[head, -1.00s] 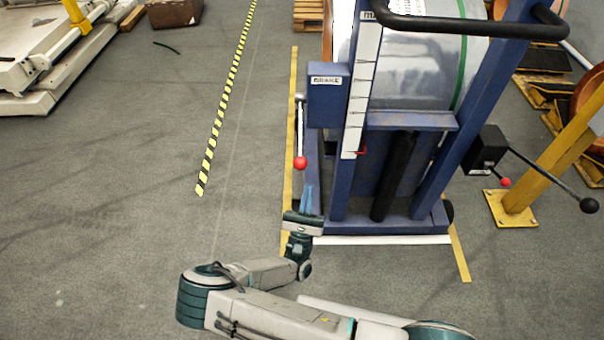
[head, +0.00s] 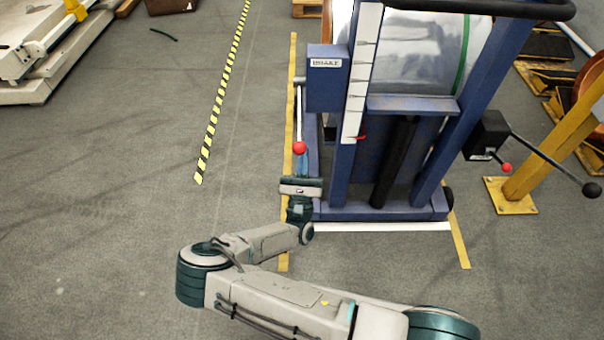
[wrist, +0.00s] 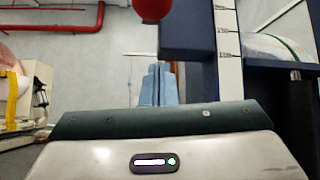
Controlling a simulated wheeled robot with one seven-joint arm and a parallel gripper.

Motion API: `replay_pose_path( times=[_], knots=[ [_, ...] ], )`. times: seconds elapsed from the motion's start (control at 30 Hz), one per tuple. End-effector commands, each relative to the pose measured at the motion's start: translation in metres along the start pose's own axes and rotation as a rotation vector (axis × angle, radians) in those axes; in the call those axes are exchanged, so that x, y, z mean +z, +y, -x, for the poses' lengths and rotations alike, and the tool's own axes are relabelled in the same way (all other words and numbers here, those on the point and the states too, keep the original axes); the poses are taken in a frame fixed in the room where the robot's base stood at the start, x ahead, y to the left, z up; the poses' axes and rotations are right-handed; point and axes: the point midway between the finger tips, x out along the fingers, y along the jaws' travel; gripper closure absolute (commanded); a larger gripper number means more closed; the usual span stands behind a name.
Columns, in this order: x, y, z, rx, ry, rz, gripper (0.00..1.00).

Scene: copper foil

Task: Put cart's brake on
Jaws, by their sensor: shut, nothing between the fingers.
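The blue cart (head: 330,190) carries a large foil roll (head: 415,50). On its left side is a blue box (head: 327,90) labelled BRAKE. A metal brake lever hangs down from the box's left side, ending in a red ball knob (head: 299,148). My gripper (head: 304,160) is just below the knob, at the cart's lower left corner. In the wrist view, the blue fingers (wrist: 158,84) are together and empty. The red knob (wrist: 152,8) shows above them, cut by the top edge. I see no clear contact with it.
A second black box (head: 486,135) with a long lever and another red knob (head: 506,168) is on the right, near a yellow post (head: 550,140). Open grey floor lies left of the cart, past a yellow-black stripe (head: 215,115).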

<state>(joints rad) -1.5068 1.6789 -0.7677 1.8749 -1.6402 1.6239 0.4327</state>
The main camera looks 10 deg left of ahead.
Motion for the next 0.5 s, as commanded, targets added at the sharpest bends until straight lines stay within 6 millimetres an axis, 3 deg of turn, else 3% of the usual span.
replay_pose_path(
  times=[0.1, 0.3, 0.5],
  knots=[
    [0.0, -0.001, -0.025, -0.003, -0.003, 0.0, 1.0],
    [0.026, 0.001, -0.015, 0.001, 0.0, -0.002, 1.0],
    [0.037, 0.0, -0.012, 0.0, 0.0, 0.0, 1.0]
  ],
)
